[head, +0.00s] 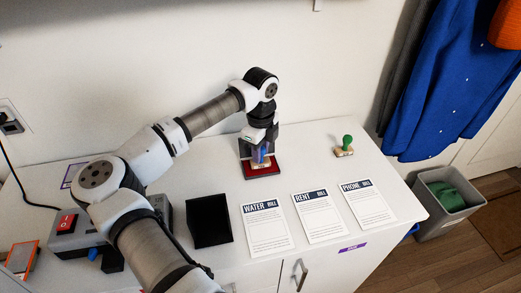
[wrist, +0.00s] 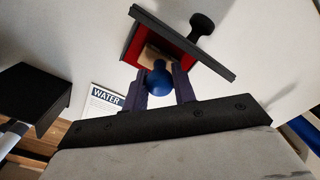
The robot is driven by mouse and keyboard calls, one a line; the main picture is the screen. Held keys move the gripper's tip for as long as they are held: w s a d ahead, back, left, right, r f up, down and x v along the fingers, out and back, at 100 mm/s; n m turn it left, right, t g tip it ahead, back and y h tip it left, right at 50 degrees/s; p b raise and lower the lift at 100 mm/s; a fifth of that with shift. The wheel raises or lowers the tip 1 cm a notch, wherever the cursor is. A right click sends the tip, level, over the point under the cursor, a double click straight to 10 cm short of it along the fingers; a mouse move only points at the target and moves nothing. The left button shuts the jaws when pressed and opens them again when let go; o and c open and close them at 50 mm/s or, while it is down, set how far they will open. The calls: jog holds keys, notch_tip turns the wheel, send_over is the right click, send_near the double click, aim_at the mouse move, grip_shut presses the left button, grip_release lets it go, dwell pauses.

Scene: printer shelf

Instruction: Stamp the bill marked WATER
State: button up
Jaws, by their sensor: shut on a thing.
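My gripper (head: 260,152) is shut on the blue-handled stamp (head: 263,159), which is upright with its wooden base over the red ink pad (head: 249,173). In the wrist view the blue knob (wrist: 158,82) sits between the two fingers and the wooden base lies against the red pad (wrist: 133,50). I cannot tell whether it presses on the pad. The bill marked WATER (head: 266,232) lies flat in front, leftmost of three bills, and its heading also shows in the wrist view (wrist: 105,97).
The RENT bill (head: 319,222) and PHONE bill (head: 367,208) lie to the right. A black box (head: 210,220) stands left of the WATER bill. A grey bin (head: 443,206) is on the floor at right.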

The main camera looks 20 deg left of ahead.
dwell(0.3)
jog(key=shift+r+p, duration=1.4)
jog(key=shift+r, duration=2.05)
